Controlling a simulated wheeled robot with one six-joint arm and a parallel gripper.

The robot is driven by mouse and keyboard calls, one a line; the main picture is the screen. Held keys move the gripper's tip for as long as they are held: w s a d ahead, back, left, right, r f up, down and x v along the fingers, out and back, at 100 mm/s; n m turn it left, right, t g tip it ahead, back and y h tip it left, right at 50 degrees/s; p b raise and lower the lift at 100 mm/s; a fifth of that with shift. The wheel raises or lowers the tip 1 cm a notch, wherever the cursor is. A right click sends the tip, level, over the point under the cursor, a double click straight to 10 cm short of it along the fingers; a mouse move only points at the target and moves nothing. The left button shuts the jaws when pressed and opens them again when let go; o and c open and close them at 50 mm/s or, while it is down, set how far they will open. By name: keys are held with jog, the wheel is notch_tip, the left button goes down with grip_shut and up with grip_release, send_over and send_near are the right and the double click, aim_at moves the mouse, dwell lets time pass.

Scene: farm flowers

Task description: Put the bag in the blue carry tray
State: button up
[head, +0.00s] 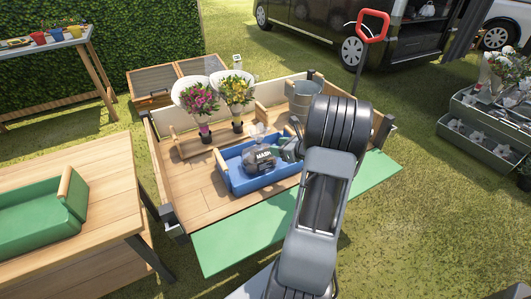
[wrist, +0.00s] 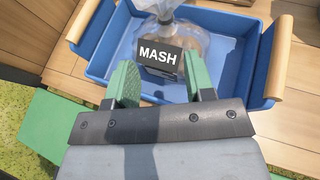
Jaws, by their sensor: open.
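The bag (wrist: 198,48) is clear plastic with a black MASH label and brownish contents. It sits inside the blue carry tray (wrist: 239,103), which has wooden handles at its ends. In the head view the bag (head: 262,159) stands in the tray (head: 240,186) on the wooden wagon bed. My gripper (wrist: 164,82) is open, its green fingers apart at the near side of the bag, with the label just beyond the fingertips. In the head view my arm covers the right part of the tray and most of the gripper.
Two wrapped bouquets (head: 201,98) stand in a wooden holder behind the tray. A metal bucket (head: 303,100) is at the wagon's back right. A green tray (head: 35,215) sits on the table at left. The wagon bed (head: 185,190) left of the blue tray is bare.

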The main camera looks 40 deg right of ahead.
jog(key=s+a+r+n+g+y, duration=0.2)
jog(key=a+n+g, duration=0.2)
jog(key=a+n, duration=0.55)
jog(key=s+a+r+n+g+y, duration=0.15)
jog(key=a+r+n+g, duration=0.35)
jog(key=a, duration=0.7)
jog(key=s+a+n+h, duration=0.3)
jog(key=s+n, duration=0.2)
jog(key=n, duration=0.4)
jog(key=s+a+n+g+h, duration=0.1)
jog(key=s+a+n+h, duration=0.2)
jog(key=s+n, duration=0.3)
jog(key=shift+s+a+r+n+h, duration=0.15)
jog(key=shift+a+r+n+h, duration=0.2)
jog(key=shift+n, duration=1.5)
jog(key=shift+d, duration=0.15)
